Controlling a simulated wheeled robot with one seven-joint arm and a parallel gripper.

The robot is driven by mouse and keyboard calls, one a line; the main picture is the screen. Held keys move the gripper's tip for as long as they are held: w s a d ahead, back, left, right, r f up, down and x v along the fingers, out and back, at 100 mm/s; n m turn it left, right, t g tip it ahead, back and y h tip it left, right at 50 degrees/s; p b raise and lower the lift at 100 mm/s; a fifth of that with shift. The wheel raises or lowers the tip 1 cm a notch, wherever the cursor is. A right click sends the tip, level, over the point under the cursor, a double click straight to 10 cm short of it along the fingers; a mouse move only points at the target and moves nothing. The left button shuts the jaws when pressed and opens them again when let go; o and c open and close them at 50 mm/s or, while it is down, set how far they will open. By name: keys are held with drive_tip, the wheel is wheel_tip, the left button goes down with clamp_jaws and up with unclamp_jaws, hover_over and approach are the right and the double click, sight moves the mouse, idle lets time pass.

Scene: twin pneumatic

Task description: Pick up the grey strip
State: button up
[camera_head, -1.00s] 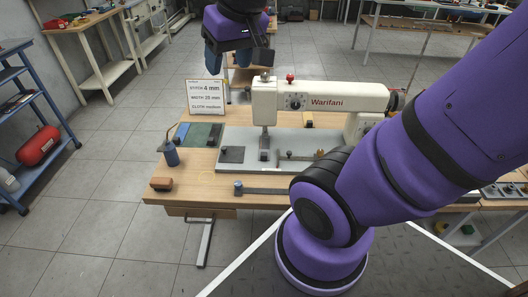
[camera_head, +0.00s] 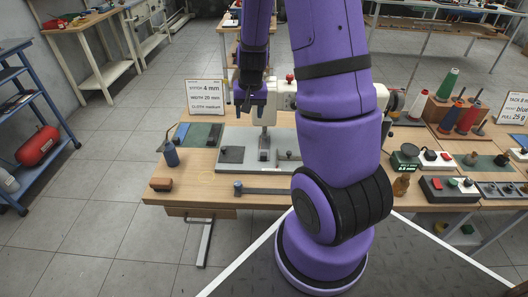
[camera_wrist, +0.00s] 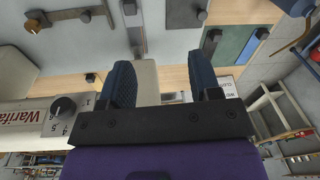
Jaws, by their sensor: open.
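A flat dark grey strip (camera_head: 265,191) lies along the front of the wooden table, with a small blue-grey knob (camera_head: 238,187) at its left end. Its right end is hidden behind my arm. I cannot make out the front strip in that view.
Thread cones (camera_head: 468,117) stand right. The table front between block and knob is clear.

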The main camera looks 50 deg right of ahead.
drive_tip(key=m+g, duration=0.1)
drive_tip(key=m, duration=0.1)
hover_over(264, 156)
wheel_tip(264, 156, down, 11)
drive_tip(key=f, duration=0.4)
drive_tip(key=shift+d+f, duration=0.2)
drive_tip(key=shift+d, duration=0.1)
drive_tip(key=shift+w+a+f, duration=0.1)
drive_tip(key=shift+a+f, duration=0.05)
drive_tip(key=shift+f, duration=1.3)
drive_tip(key=shift+a+f, duration=0.15)
drive_tip(key=shift+f, duration=1.25)
drive_tip(key=c, duration=1)
